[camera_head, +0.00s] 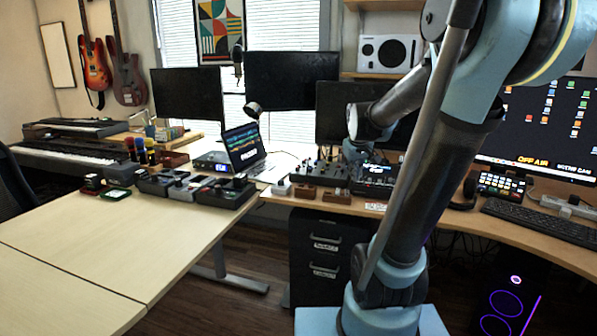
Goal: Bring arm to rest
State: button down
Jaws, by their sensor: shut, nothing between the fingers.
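My arm (431,170) rises from its blue base at the bottom centre and leans up to the right. It folds at the top right, and a dark forearm (405,98) reaches back down to the left. The forearm ends in a pale blue wrist (357,124) in front of the middle monitor. I cannot make out the fingers of my gripper beyond the wrist, among the dark gear behind. No held object shows.
A light wooden desk (110,240) is bare at the left front. Small boxes, an audio unit and a laptop (245,147) line its back. Mixers (318,173) stand behind my arm. A keyboard (540,222) and lit monitor (540,128) are at right. A drawer cabinet (322,255) stands below.

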jog(key=s+f+m+g, duration=0.1)
jog(key=s+f, duration=0.5)
jog(key=s, duration=0.6)
jog(key=s+f+m+g, duration=0.2)
jog(key=s+f, duration=0.4)
jog(key=s, duration=0.7)
jog(key=shift+s+a+y, duration=0.3)
